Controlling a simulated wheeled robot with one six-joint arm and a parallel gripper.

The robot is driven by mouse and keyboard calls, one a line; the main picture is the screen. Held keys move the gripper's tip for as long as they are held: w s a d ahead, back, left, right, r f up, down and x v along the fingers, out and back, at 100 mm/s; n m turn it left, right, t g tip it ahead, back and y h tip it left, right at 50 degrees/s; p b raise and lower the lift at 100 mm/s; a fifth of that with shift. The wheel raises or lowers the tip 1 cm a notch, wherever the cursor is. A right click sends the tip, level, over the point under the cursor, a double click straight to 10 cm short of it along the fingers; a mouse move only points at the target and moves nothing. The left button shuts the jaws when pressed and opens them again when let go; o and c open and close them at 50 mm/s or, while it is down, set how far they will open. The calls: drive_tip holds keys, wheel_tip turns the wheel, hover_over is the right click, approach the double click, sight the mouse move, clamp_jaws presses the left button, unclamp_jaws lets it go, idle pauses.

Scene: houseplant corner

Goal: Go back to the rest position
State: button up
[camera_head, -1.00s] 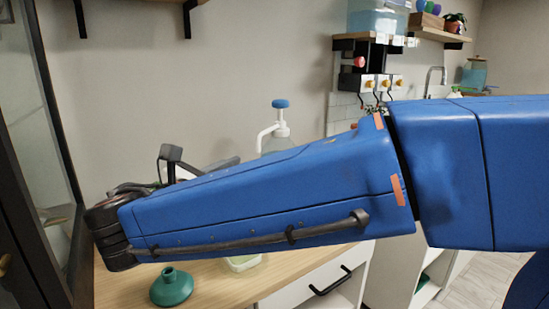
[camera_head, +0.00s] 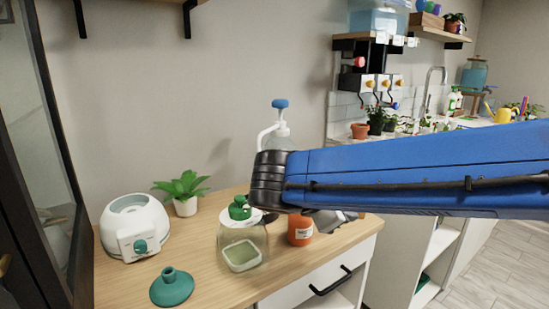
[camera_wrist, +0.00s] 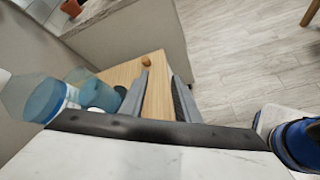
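My blue arm reaches in from the right in the head view, above the wooden counter (camera_head: 215,272). Its dark wrist joint is near the counter's middle, and my gripper is mostly hidden behind the arm there. In the wrist view, the two grey fingers of my gripper (camera_wrist: 161,92) stand apart, with only wooden counter showing between them. Nothing is held between them.
A glass jar with a green top (camera_head: 242,240), an orange jar (camera_head: 299,230) and a pump bottle (camera_head: 280,130) are close to the wrist. A white appliance (camera_head: 134,227), a potted plant (camera_head: 185,206) and a green funnel-like piece (camera_head: 172,288) stand left.

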drive_tip(key=s+d+f+m+g+y, duration=0.35)
drive_tip(key=s+d+f+m, duration=0.35)
drive_tip(key=d, duration=0.3)
drive_tip(key=s+d+f+m+y, duration=0.3)
drive_tip(key=s+f+m+y, duration=0.2)
drive_tip(key=s+f+m, duration=0.3)
drive_tip(key=s+m, duration=0.2)
drive_tip(key=m, duration=0.2)
drive_tip(key=shift+s+m, duration=0.4)
